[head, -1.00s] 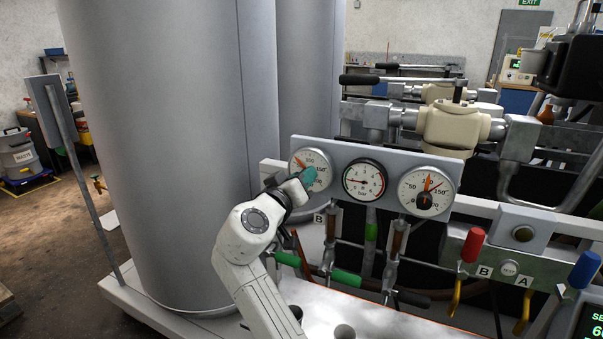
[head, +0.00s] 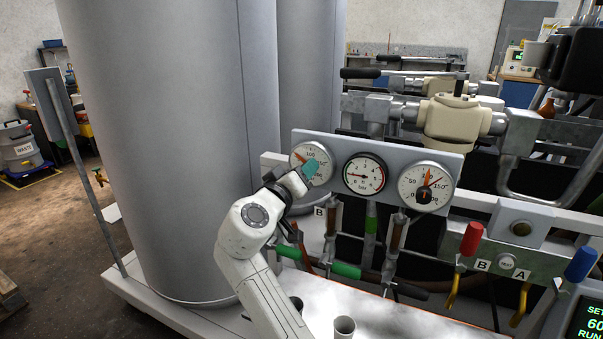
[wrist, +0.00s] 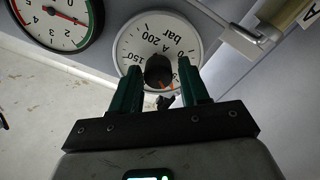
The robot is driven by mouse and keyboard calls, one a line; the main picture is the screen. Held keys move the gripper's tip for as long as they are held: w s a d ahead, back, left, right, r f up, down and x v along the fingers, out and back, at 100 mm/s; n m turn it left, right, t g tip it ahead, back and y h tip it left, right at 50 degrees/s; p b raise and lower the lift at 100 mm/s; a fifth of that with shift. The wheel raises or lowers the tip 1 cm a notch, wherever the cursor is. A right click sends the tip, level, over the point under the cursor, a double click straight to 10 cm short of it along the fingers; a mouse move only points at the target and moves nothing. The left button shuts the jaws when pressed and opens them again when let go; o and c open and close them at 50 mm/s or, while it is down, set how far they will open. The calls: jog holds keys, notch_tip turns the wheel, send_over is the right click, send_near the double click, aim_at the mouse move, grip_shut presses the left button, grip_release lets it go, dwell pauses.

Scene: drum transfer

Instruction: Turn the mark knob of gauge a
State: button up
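Gauge a (wrist: 190,42) is a round white dial marked bar, with a letter A on its face, upside down in the wrist view. In the head view it is the left dial (head: 300,152) on the grey panel, partly covered by my gripper (head: 311,169). Its dark mark knob (wrist: 158,71) sits at the dial's middle, with a bit of orange below it. My gripper (wrist: 159,88) has its two green fingers apart, one on each side of the knob. Narrow gaps seem to show between fingers and knob; contact is hard to tell.
The middle gauge (head: 364,174) and the right gauge (head: 426,187), with its own knob, share the panel. Valves with green handles (head: 347,270) hang below. A tall grey cylinder (head: 155,150) stands close on the left. Red (head: 471,238) and blue (head: 581,264) handles are at right.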

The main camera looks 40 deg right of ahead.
jog(key=shift+o, duration=0.9)
jog(key=v, duration=1)
jog(key=shift+a+b, duration=0.35)
jog(key=shift+s, duration=0.15)
jog(key=s+d+f+n+g+y+p, duration=0.15)
jog(key=s+f+y, duration=0.35)
jog(key=f, duration=0.5)
jog(key=s+f+n+g+y+p, duration=0.1)
jog(key=s+f+n+y+p, duration=0.2)
jog(key=s+f, duration=0.6)
jog(key=s+a+f+g+y+p, duration=0.1)
jog(key=s+a+f+y, duration=0.1)
jog(key=s, duration=0.3)
jog(key=s+a+f+n+y+p, duration=0.1)
jog(key=s+a+f+y, duration=0.2)
jog(key=s, duration=0.3)
jog(key=s+a+f+g+y+p, duration=0.1)
jog(key=s+a+f+y, duration=0.2)
jog(key=s, duration=0.3)
jog(key=shift+s+a+f+g+y+p, duration=0.25)
jog(key=shift+f+g+y+p, duration=0.15)
jog(key=shift+f, duration=0.35)
